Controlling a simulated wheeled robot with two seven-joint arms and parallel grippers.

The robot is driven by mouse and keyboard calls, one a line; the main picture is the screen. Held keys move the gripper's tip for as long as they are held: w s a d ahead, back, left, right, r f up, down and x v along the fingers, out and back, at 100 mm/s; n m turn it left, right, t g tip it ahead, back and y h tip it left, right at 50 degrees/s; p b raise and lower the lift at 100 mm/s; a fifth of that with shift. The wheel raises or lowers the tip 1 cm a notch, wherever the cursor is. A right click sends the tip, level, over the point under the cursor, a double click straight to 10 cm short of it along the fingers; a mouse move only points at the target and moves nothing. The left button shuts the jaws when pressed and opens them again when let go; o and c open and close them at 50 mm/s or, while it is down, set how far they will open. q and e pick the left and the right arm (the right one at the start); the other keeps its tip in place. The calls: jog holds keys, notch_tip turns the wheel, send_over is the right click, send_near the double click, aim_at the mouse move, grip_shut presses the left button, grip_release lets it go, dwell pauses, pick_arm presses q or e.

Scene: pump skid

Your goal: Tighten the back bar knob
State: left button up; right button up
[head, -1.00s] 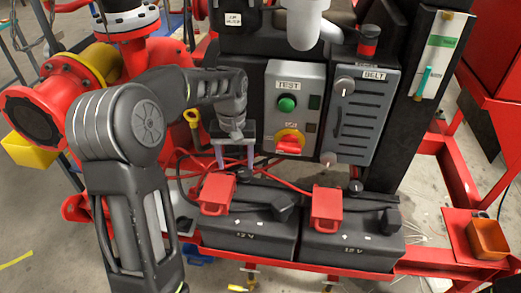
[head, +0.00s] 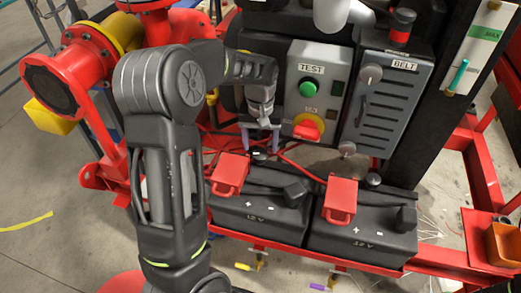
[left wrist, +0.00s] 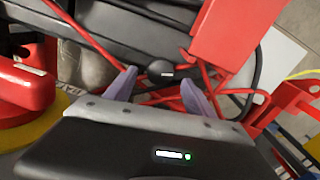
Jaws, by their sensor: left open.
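My left gripper (head: 261,148) is open, pointing down behind the left battery, below the test panel. In the left wrist view its two purple fingertips (left wrist: 158,90) are spread apart. A small round black knob (left wrist: 160,70) shows between and just beyond the fingertips, beside a dark bar (left wrist: 125,40). I see no contact between fingers and knob. In the head view this knob is mostly hidden by the gripper. Another black knob (head: 373,180) stands behind the right battery. My right gripper is not in view.
Two black batteries (head: 262,216) with red terminal covers (head: 230,174) sit in the red frame. Red cables run close by the fingers. The test panel (head: 318,70), with its green button and red switch, and the belt cover (head: 380,110) stand behind. An orange bin (head: 503,243) is at right.

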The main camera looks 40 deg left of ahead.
aim_at(260, 154)
pick_arm(q)
jog(key=shift+f, duration=1.75)
jog(key=shift+c, duration=0.2)
jog(key=c, duration=1.3)
